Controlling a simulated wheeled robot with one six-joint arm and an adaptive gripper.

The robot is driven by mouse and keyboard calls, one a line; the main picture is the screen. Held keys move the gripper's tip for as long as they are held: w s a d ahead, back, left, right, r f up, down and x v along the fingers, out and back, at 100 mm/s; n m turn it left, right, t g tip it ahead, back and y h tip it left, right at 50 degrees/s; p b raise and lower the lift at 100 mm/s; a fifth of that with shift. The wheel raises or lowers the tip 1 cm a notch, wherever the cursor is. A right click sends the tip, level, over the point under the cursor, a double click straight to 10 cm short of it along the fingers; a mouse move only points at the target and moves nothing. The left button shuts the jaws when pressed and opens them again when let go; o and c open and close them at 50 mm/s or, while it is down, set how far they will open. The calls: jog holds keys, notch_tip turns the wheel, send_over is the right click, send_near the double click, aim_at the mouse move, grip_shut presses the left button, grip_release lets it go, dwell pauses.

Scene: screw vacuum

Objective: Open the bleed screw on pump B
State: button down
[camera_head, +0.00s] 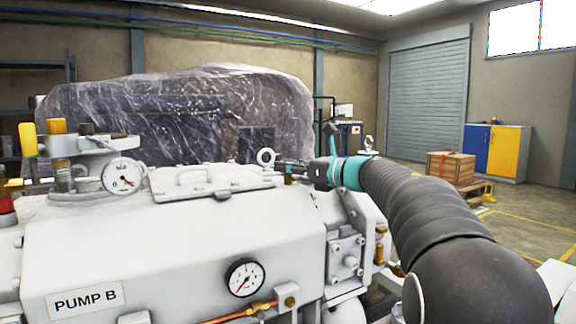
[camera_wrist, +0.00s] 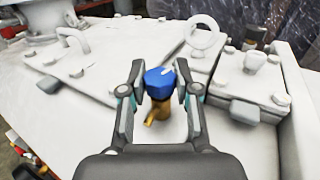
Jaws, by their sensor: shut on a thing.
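The white pump housing (camera_head: 130,240) fills the lower left of the head view, with a "PUMP B" label (camera_head: 85,301) on its front. In the wrist view, a bleed screw with a blue head (camera_wrist: 160,82) and a brass body with a side spout (camera_wrist: 156,112) stands on the white top surface. My gripper (camera_wrist: 160,84) has its two fingers closed on the blue head, one on each side. In the head view my gripper (camera_head: 288,168) reaches leftward over the right end of the pump top; the screw is mostly hidden there.
A lifting eye (camera_head: 266,157) stands close to my gripper, and also shows in the wrist view (camera_wrist: 202,35). A covered plate with a handle (camera_head: 205,180) lies left of it. Gauges (camera_head: 245,277) and a yellow-topped fitting (camera_head: 28,140) stick out of the pump. Open floor lies at right.

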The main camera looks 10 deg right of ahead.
jog(key=shift+n+g+y+p, duration=0.4)
jog(key=shift+n+g+y, duration=0.85)
jog(key=shift+g, duration=0.45)
jog(key=c, duration=0.8)
grip_release()
jog(key=v, duration=1.2)
